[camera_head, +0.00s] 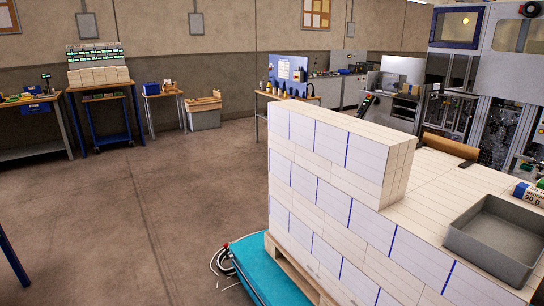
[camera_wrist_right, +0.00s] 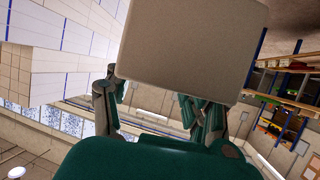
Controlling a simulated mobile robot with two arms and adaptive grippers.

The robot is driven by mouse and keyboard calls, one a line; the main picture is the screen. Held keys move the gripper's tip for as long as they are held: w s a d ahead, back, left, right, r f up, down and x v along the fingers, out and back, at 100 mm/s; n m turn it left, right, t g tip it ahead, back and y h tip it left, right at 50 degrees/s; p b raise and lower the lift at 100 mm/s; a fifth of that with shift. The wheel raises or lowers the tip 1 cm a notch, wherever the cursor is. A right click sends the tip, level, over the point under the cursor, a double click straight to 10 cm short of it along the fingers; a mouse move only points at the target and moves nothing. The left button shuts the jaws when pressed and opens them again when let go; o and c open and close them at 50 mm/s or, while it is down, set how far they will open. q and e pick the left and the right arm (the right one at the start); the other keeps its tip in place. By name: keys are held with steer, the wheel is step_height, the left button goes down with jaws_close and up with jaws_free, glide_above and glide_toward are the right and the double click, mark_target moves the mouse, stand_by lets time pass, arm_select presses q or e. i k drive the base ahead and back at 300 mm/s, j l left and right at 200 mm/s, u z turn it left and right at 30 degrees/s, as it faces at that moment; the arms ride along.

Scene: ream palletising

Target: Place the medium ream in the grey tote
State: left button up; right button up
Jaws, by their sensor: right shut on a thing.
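The grey tote (camera_head: 498,236), open at the top, sits on the pale stack at the right of the head view. The part of its inside that shows looks empty. In the right wrist view my right gripper (camera_wrist_right: 155,90) is shut on a plain pale block (camera_wrist_right: 190,45) with rounded corners. No marking shows on it, so I cannot tell whether it is the medium ream. My left gripper is not in view.
A tall block of white reams with blue bands (camera_head: 325,160) rises left of the tote. The pallet (camera_head: 285,262) stands on a teal lift (camera_head: 262,270). A brown roll (camera_head: 450,146) lies behind. Floor at left (camera_head: 130,220) is clear; benches line the back wall.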

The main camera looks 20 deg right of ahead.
mark_target(482, 236)
steer(key=i+j+z, duration=0.1)
steer(key=i+z, duration=0.15)
steer(key=z, duration=0.2)
steer(key=i+j+z, duration=0.2)
steer(key=z, duration=0.2)
steer(key=i+j+z, duration=0.2)
steer(key=z, duration=0.25)
steer(key=i+j+z, duration=0.1)
steer(key=j+z, duration=0.3)
steer(key=i+j+z, duration=0.1)
steer(key=j+z, duration=0.15)
steer(key=z, duration=0.2)
steer(key=i+j+z, duration=0.15)
steer(key=j+z, duration=0.25)
steer(key=j, duration=0.15)
steer(key=j+z, duration=0.4)
steer(key=i+j, duration=0.05)
steer(key=j, duration=0.05)
